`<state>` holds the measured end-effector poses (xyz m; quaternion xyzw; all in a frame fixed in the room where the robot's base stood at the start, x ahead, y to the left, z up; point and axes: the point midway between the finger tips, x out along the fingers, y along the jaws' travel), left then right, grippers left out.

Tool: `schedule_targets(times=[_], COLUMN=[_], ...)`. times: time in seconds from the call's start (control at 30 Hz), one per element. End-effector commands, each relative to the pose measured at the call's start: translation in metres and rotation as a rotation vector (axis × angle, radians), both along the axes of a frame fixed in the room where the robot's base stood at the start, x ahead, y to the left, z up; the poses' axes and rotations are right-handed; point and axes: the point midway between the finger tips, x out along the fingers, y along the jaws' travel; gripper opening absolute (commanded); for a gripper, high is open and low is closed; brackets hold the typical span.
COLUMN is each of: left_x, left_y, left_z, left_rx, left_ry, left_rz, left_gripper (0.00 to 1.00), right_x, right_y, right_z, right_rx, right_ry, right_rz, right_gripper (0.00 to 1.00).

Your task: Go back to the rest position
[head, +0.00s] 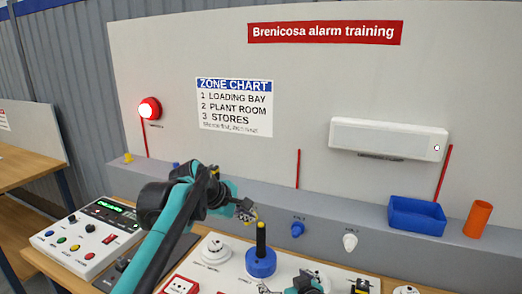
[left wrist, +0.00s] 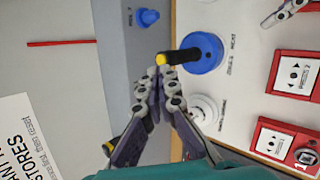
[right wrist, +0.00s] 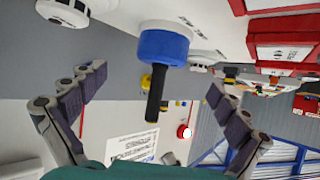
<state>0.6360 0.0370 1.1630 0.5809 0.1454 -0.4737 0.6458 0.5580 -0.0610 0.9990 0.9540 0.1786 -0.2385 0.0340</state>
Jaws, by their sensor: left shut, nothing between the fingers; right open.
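My left gripper (head: 246,211) is shut and empty, raised above the bench in the middle of the head view. In the left wrist view its fingertips (left wrist: 163,76) meet beside the yellow tip of a black rod, and I cannot tell whether they touch it. The rod stands up from a blue round unit (head: 261,264) on the white panel. My right gripper (head: 313,287) is low at the bottom edge of the head view, partly cut off. In the right wrist view its fingers (right wrist: 155,82) are spread wide, with the blue unit (right wrist: 164,45) and its rod showing beyond the gap.
A white round detector (head: 213,250) and red call points (left wrist: 292,73) are on the panel. A control box (head: 88,240) stands at left. A blue bin (head: 417,214) and orange cup (head: 478,219) stand on the ledge at right. A red alarm light (head: 150,108) glows on the wall.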

Motion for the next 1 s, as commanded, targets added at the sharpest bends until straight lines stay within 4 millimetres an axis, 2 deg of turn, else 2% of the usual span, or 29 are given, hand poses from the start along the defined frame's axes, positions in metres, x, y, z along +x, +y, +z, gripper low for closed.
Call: schedule_targets(times=[0.03, 0.27, 0.4, 0.5, 0.6, 0.7, 0.8, 1.0], left_x=[-0.024, -0.125, -0.185, -0.223, -0.252, -0.270, -0.279, -0.280], left_y=[0.012, 0.064, 0.094, 0.113, 0.127, 0.136, 0.141, 0.142], left_z=[-0.008, -0.063, -0.108, -0.141, -0.170, -0.189, -0.199, -0.202], left_rx=[0.074, 0.471, 0.711, 0.865, 0.985, 1.064, 1.107, 1.119], left_ry=[-0.038, -0.207, -0.277, -0.309, -0.327, -0.335, -0.338, -0.340], left_rz=[-0.051, -0.352, -0.549, -0.687, -0.801, -0.880, -0.924, -0.938], left_gripper=[0.00, 0.00, 0.00, 0.00, 0.00, 0.00, 0.00, 0.00], right_x=[-0.014, -0.082, -0.126, -0.155, -0.178, -0.194, -0.202, -0.203], right_y=[-0.008, -0.046, -0.072, -0.089, -0.103, -0.112, -0.117, -0.118], right_z=[0.001, -0.007, -0.016, -0.024, -0.031, -0.035, -0.037, -0.038], right_rx=[-0.008, -0.041, -0.063, -0.078, -0.091, -0.099, -0.104, -0.105], right_ry=[0.032, 0.200, 0.299, 0.360, 0.408, 0.439, 0.455, 0.459], right_rz=[-0.013, -0.105, -0.182, -0.243, -0.293, -0.330, -0.350, -0.356], right_gripper=[1.00, 1.00, 1.00, 1.00, 1.00, 1.00, 1.00, 1.00])
